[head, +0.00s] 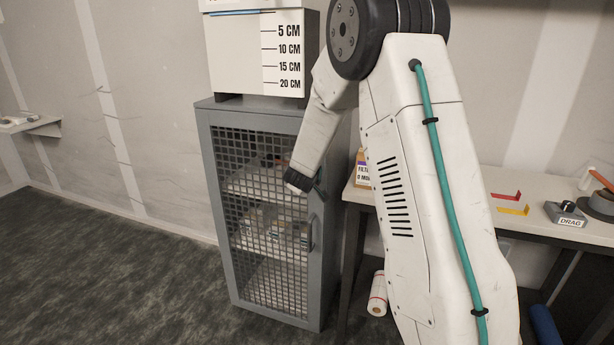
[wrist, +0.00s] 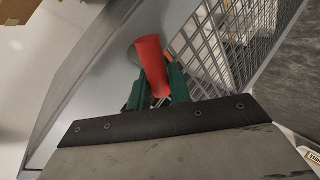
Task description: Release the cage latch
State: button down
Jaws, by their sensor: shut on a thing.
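The cage (head: 262,215) is a grey cabinet with a mesh door, and the door looks closed. In the wrist view, the red latch handle (wrist: 151,62) stands out from the frame beside the mesh (wrist: 208,45), with a round grey base behind it. My gripper (wrist: 157,90) has its green fingers shut on the lower part of the red handle. In the head view, my gripper (head: 319,188) is at the upper right edge of the cage door; the latch is hidden there behind my arm.
A vertical door handle (head: 312,233) sits below my gripper. Shelves with small items show through the mesh. A white box with a centimetre scale (head: 255,50) stands on the cage. A workbench (head: 530,225) is to the right, with a white roll (head: 377,295) on the floor.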

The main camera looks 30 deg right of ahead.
jog(key=n+g+h, duration=0.1)
jog(key=f+n+g, duration=0.1)
jog(key=n+g, duration=0.1)
jog(key=shift+w+a+f+h, duration=0.1)
jog(key=shift+w+a+h, duration=0.1)
jog(key=shift+h, duration=0.2)
dwell(0.6)
jog(key=c, duration=1.6)
grip_release()
jog(key=shift+f, duration=0.1)
jog(key=shift+s+a, duration=0.1)
jog(key=v, duration=0.7)
jog(key=shift+s+a+r, duration=0.1)
jog(key=shift+a+r, duration=0.1)
jog(key=shift+r, duration=0.05)
